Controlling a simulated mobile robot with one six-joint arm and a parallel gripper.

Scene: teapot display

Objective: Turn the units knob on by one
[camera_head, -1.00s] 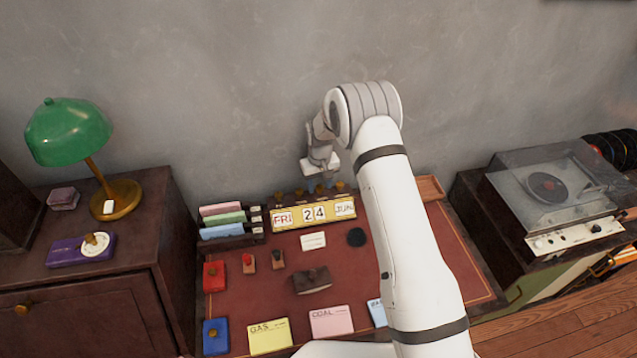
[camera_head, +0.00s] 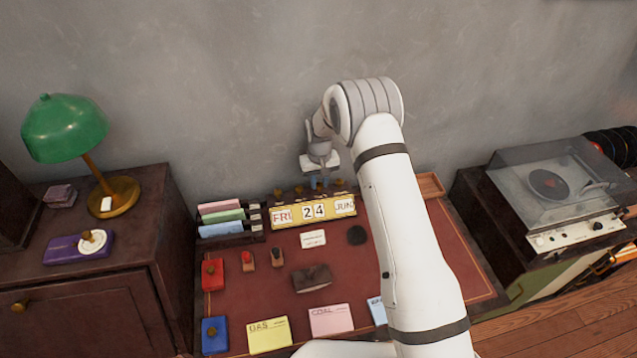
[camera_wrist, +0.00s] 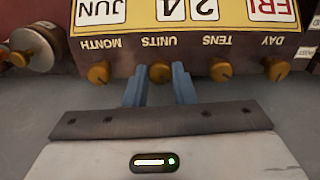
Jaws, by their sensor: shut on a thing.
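The yellow calendar (camera_head: 292,213) stands at the back of the desk and reads FRI 24 JUN. In the wrist view the calendar (camera_wrist: 236,10) is upside down, with brass knobs under the labels MONTH, UNITS, TENS and DAY. The units knob (camera_wrist: 160,72) sits between the blue-grey fingertips of my gripper (camera_wrist: 160,78), which is shut on it. The tens knob (camera_wrist: 221,70) and month knob (camera_wrist: 99,73) are free on either side. In the head view my gripper (camera_head: 320,182) is over the calendar's top edge and hides part of its knobs.
A letter rack (camera_head: 228,222) stands left of the calendar. Stamps, a brown blotter (camera_head: 312,279) and bill cards lie on the red desk top in front. A green lamp (camera_head: 65,130) is at left, a record player (camera_head: 555,190) at right.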

